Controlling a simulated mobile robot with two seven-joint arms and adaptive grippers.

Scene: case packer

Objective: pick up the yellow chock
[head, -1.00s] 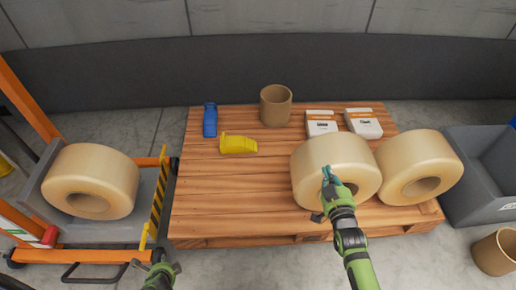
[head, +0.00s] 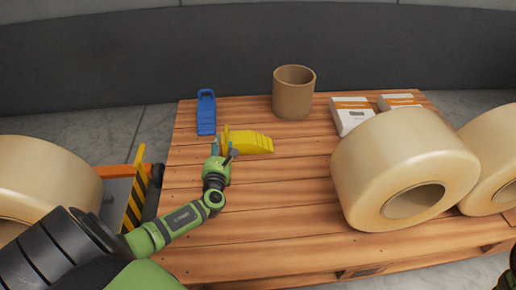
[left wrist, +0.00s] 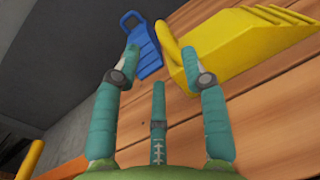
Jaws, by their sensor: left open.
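The yellow chock (head: 252,143) lies on the wooden pallet, its ribbed wedge pointing right and its handle end at the left. My left gripper (head: 222,149) is open at that handle end and partly hides it. In the left wrist view the yellow chock (left wrist: 245,38) fills the upper right. Its loop handle shows in the gap between the spread fingertips of my left gripper (left wrist: 160,62), and the right fingertip overlaps the chock's body. I cannot tell whether a finger touches it. My right gripper is not in view; only a bit of green arm shows at the right edge.
A blue chock (head: 206,113) lies left of the yellow one, close to my left gripper. A brown cardboard tube (head: 293,93) stands behind. White-orange boxes (head: 351,115) and large film rolls (head: 400,160) occupy the right. The pallet's (head: 265,210) front middle is clear.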

